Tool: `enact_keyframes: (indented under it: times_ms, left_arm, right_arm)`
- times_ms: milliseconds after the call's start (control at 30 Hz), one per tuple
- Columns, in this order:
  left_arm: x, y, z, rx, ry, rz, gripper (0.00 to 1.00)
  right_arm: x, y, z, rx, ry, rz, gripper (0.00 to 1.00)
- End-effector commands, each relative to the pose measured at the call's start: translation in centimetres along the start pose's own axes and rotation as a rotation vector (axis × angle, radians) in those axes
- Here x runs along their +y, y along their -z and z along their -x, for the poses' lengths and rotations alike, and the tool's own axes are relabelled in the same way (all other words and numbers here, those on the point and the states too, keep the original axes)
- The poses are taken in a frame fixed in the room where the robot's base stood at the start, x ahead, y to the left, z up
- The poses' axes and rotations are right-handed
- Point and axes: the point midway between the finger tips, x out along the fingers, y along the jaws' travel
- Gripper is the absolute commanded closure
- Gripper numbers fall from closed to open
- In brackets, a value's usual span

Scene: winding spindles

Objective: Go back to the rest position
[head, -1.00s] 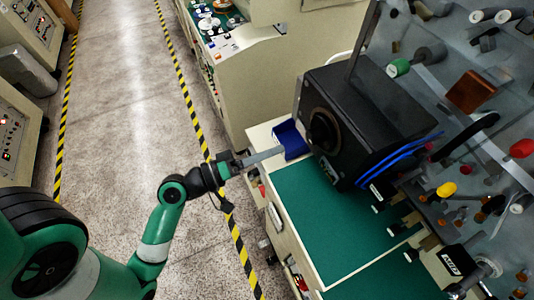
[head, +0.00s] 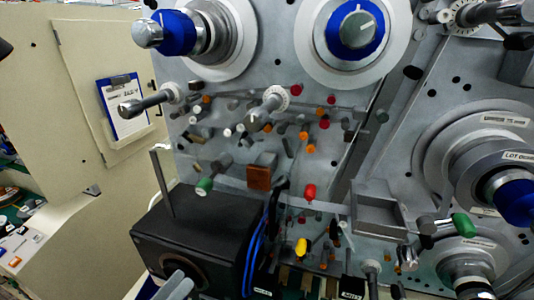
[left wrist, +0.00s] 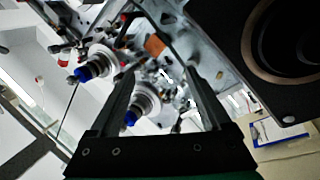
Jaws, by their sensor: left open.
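My left gripper shows in the left wrist view (left wrist: 163,78) with its two dark fingers spread apart and nothing between them. The right gripper is in neither view.
The grey machine panel (head: 300,85) fills the head view, with large spindles, including a blue-hubbed one (head: 355,30), and several small coloured pegs. Blue cables (head: 256,250) hang beside the black box. A beige cabinet with a clipboard (head: 123,105) stands at left.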

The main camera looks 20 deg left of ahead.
Motion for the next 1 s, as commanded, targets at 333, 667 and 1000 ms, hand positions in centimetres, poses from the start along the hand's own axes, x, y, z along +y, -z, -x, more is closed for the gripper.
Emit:
enact_keyframes:
  times_ms: [333, 667, 1000]
  left_arm:
    - [19.8, 10.5, -8.8, 0.327, -0.26, -0.537, 0.19]
    - [24.6, 21.7, -8.5, 0.637, 0.017, -0.889, 0.19]
    - [33.0, 30.6, -11.8, 0.634, 0.015, -0.885, 0.19]
  right_arm:
    - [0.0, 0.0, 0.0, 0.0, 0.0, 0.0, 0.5]
    - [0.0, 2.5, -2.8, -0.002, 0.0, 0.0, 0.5]
    - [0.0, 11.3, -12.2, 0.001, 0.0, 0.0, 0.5]
